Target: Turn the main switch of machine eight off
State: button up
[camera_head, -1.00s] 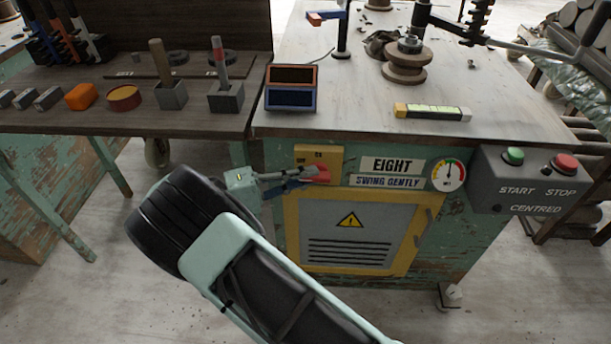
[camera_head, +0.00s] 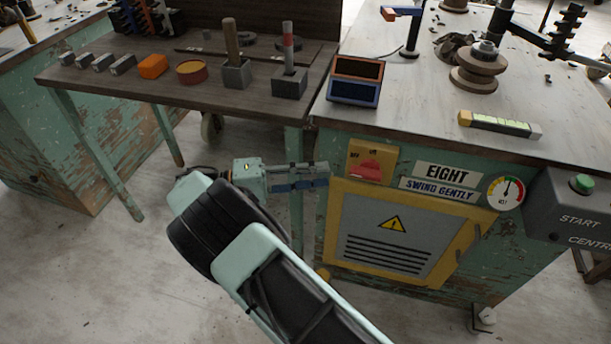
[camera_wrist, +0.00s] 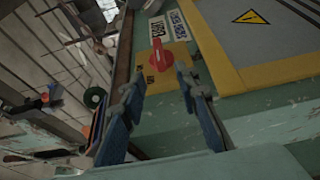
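The main switch (camera_head: 366,171) is a red handle on a yellow plate (camera_head: 386,153) on the front of machine eight, left of the EIGHT sign (camera_head: 447,172). The plate has small dark labels above the handle. In the head view the handle looks roughly level, but I cannot tell which label it points to. In the wrist view the red handle (camera_wrist: 161,56) lies beyond my fingertips, in line with the gap between them. My gripper (camera_head: 322,175) is left of the switch and clear of it. Its blue-padded fingers (camera_wrist: 160,80) are apart and empty.
A yellow-framed vent panel (camera_head: 398,235) is below the switch. A gauge (camera_head: 505,192) and a grey box with a green START button (camera_head: 582,184) are to the right. A table with blocks (camera_head: 110,97) stands at left, its leg behind my gripper.

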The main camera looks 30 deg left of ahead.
jog(key=shift+v, duration=1.3)
